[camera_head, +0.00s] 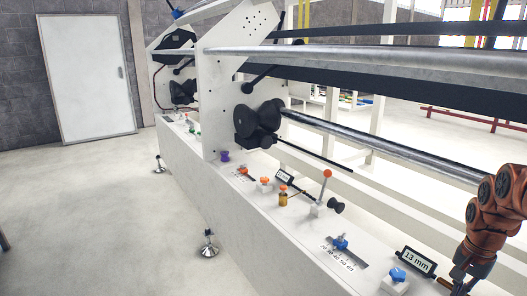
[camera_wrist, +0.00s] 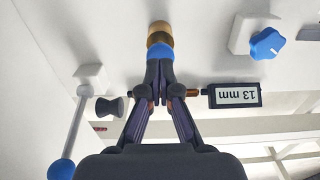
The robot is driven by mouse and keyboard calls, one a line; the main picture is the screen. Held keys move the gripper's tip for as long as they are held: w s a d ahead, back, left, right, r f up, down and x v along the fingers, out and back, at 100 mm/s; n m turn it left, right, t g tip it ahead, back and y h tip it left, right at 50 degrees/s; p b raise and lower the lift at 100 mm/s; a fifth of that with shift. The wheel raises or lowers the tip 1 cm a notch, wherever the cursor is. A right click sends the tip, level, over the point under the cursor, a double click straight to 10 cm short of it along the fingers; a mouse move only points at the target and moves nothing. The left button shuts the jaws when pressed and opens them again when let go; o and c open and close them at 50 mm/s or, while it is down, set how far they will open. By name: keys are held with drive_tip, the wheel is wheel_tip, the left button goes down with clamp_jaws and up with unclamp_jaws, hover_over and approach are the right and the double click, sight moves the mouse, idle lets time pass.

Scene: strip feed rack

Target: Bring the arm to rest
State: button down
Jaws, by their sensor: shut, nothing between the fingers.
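My orange arm (camera_head: 490,210) reaches in from the right edge in the head view. My gripper (camera_head: 461,285) hangs low at the bottom right there, partly cut off by the frame. In the wrist view my gripper (camera_wrist: 160,85) is shut, with its dark fingertips together and nothing seen between them. A brass and blue knob (camera_wrist: 159,33) sits just beyond the fingertips. I cannot tell whether they touch it.
A 13 mm display (camera_head: 415,260) and a blue knob (camera_head: 398,276) stand close left of my gripper. A blue-ball lever (camera_wrist: 65,165) and a black knob (camera_wrist: 108,107) are nearby. Steel rollers (camera_head: 390,145) run above the white base. Open floor (camera_head: 80,210) lies left.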

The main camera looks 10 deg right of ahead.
drive_tip(key=s+a+r+n+g, duration=0.1)
drive_tip(key=s+a+r+n, duration=0.15)
drive_tip(key=a, duration=0.75)
drive_tip(key=s+a+r+n, duration=0.1)
drive_tip(key=a+n, duration=0.3)
drive_tip(key=a, duration=0.6)
drive_tip(key=s+a+f+n+g, duration=0.1)
drive_tip(key=s+a+n, duration=0.2)
drive_tip(key=s+a, duration=0.5)
drive_tip(key=s+a+f+n+g, duration=0.1)
drive_tip(key=s+a+f+n, duration=0.3)
drive_tip(key=s, duration=0.6)
wheel_tip(320, 180, up, 18)
drive_tip(key=w+a+t+p, duration=0.1)
drive_tip(key=p, duration=1.3)
drive_tip(key=shift+w+f+m, duration=0.15)
drive_tip(key=shift+w+m, duration=0.1)
drive_tip(key=shift+m, duration=0.2)
